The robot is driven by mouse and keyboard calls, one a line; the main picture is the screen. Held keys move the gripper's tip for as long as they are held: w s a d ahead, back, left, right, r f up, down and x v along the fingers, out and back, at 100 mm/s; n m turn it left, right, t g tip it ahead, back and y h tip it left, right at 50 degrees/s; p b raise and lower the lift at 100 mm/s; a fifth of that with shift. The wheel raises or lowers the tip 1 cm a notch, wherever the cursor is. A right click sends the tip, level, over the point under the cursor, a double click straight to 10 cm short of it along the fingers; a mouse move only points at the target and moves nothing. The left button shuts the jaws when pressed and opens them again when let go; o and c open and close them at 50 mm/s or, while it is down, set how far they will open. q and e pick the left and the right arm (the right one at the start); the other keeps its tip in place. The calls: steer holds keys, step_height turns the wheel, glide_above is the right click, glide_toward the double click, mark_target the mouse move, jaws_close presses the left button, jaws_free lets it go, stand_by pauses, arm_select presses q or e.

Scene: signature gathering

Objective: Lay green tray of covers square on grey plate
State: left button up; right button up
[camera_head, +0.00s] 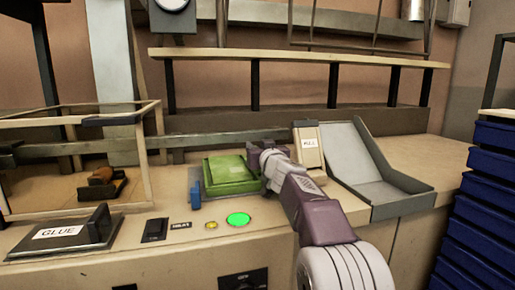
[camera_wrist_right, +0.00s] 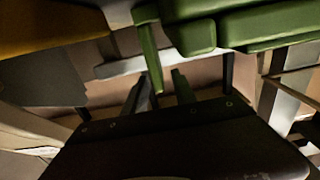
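The green tray (camera_head: 230,168) sits over the grey plate (camera_head: 213,194), at the middle of the bench in the head view. The plate's edge shows at the left and front of the tray; contact underneath is hidden. My right gripper (camera_head: 262,163) is at the tray's right side, close against it or touching. Its fingers are hidden in the head view. In the right wrist view the green tray (camera_wrist_right: 265,25) fills the upper right, and a green upright part (camera_wrist_right: 151,60) hangs toward the dark gripper body. Whether the fingers grip it is unclear. My left gripper is out of view.
A green lit button (camera_head: 238,219) and small switches lie in front of the plate. A labelled box (camera_head: 309,145) and grey chute (camera_head: 370,175) stand right. Blue stacked trays (camera_head: 482,215) stand at far right.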

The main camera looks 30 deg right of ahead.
steer(key=shift+r+p, duration=0.6)
steer(key=shift+p, duration=0.1)
steer(key=shift+s+r, duration=0.15)
steer(key=shift+s, duration=0.05)
steer(key=shift+s+a+f+b, duration=0.2)
steer(key=shift+s+b, duration=0.15)
steer(key=shift+s, duration=0.2)
steer(key=shift+s+a+f+b, duration=0.1)
steer(key=shift+s+f+b, duration=0.15)
steer(key=shift+s, duration=0.25)
steer(key=b+v, duration=0.1)
steer(key=v, duration=0.8)
steer(key=shift+s+r, duration=0.25)
steer(key=shift+r, duration=0.05)
